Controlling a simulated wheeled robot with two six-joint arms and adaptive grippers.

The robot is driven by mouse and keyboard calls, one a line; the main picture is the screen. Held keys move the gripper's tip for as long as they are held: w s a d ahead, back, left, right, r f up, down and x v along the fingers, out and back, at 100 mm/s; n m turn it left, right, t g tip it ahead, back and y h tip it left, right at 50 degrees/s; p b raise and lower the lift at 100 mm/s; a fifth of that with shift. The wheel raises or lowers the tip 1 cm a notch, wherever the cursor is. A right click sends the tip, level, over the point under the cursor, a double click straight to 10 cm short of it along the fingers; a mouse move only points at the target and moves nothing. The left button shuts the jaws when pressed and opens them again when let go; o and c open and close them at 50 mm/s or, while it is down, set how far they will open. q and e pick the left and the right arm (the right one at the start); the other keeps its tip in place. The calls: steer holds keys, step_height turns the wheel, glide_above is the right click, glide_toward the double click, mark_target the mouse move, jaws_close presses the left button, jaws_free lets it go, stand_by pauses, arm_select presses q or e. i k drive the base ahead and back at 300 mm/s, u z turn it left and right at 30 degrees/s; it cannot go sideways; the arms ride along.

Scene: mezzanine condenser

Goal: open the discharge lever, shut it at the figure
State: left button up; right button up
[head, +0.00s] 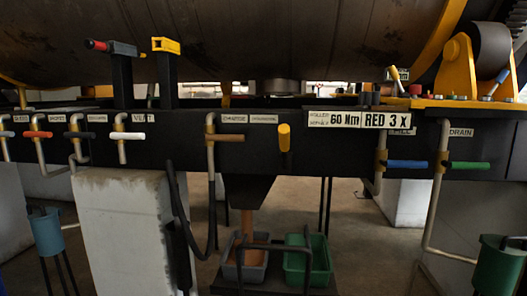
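Two small labels, hard to read, sit on the black beam in the middle. Below them are a brown-handled valve lever (224,137), lying level, and a yellow lever (284,138), pointing straight up and down. I cannot tell for certain which is the discharge lever. Below the beam is a dark hopper (246,189). A brown stream (246,226) runs from under it down into a grey bin (230,271). A green bin (318,262) stands to its right. I see no readable gauge figure. Neither of my grippers is in view.
Other pipe levers line the beam: white (127,136), red (37,134), blue (407,164) and green (468,165). A sign reads RED 3 X (388,120). A black hose (178,205) hangs left of the hopper. A pale pillar (125,225) stands at left.

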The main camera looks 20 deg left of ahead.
mark_target(284, 130)
steer(key=u, duration=0.3)
steer(key=k, duration=0.25)
steer(key=z, duration=1.1)
steer(key=i, duration=1.05)
steer(key=u, duration=0.7)
